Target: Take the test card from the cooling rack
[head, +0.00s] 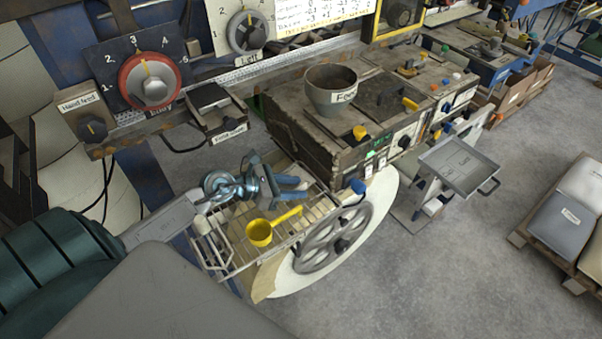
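The cooling rack (222,262) is a wire-grid basket at the picture's centre left, in front of the wooden machine. My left gripper (292,188) reaches in from the left over the rack's back part. Its two bluish fingers point right and look apart, with no object clearly visible between them. I cannot make out the test card; the gripper and the ladle hide part of the rack. My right gripper is not in view.
A yellow ladle (260,233) lies across the rack's front. A spoked handwheel (332,238) stands right of the rack. The wooden machine (305,140) with a feed hopper (331,97) rises behind. A grey tray stand (458,165) is farther right.

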